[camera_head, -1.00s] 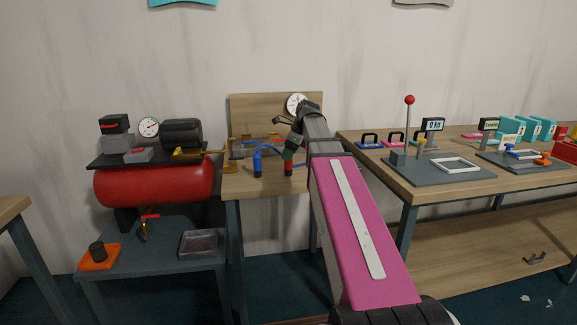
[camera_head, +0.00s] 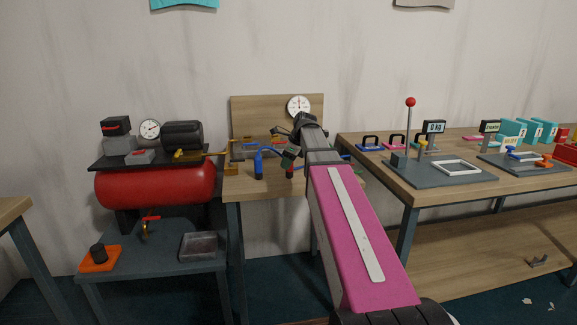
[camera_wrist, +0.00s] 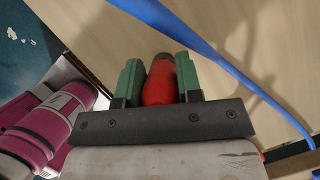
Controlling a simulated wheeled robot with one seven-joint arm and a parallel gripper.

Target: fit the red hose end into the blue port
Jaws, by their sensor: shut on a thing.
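My gripper (camera_wrist: 159,76) is shut on the red hose end (camera_wrist: 158,91) in the wrist view, a green finger on each side of it. The red piece has a dark tip. In the head view my gripper (camera_head: 291,158) is over the small wooden table, and the red hose end (camera_head: 290,173) shows just below it, mostly covered. A blue upright cylinder (camera_head: 258,165) stands to its left on the same table, apart from it. I cannot tell whether this is the blue port or another hose end; the wrist view shows no port.
A blue hose (camera_wrist: 215,60) crosses the wrist view beside the fingers. A tray with brass fittings (camera_head: 247,150) lies behind on the small table (camera_head: 240,187), before a backboard with a gauge (camera_head: 298,106). A red compressor tank (camera_head: 155,187) stands left, a larger bench (camera_head: 400,183) right.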

